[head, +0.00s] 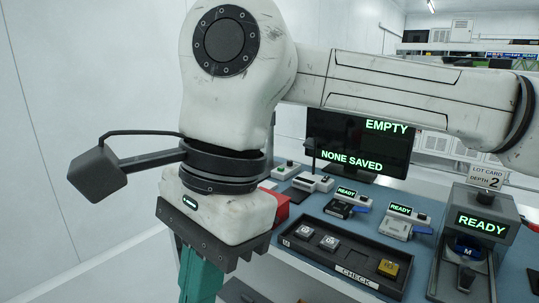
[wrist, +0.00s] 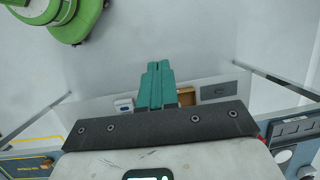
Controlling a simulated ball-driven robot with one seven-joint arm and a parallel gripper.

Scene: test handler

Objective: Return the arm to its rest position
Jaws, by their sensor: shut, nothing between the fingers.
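My gripper (head: 200,283) hangs at the lower left of the head view, pointing down beside the bench's left end. Its teal fingers run off the bottom edge of that view. In the wrist view the gripper (wrist: 158,68) shows both fingers pressed together with nothing between them, above pale grey floor. My white arm is bent and spans the top of the head view, hiding part of the bench and wall.
The blue-topped bench (head: 310,199) holds a dark CHECK tray (head: 318,262) with several small parts, several READY units, a handler (head: 484,225) at right, and a monitor (head: 350,146) reading EMPTY, NONE SAVED. A red box (head: 282,208) is close behind my wrist. Open space lies left.

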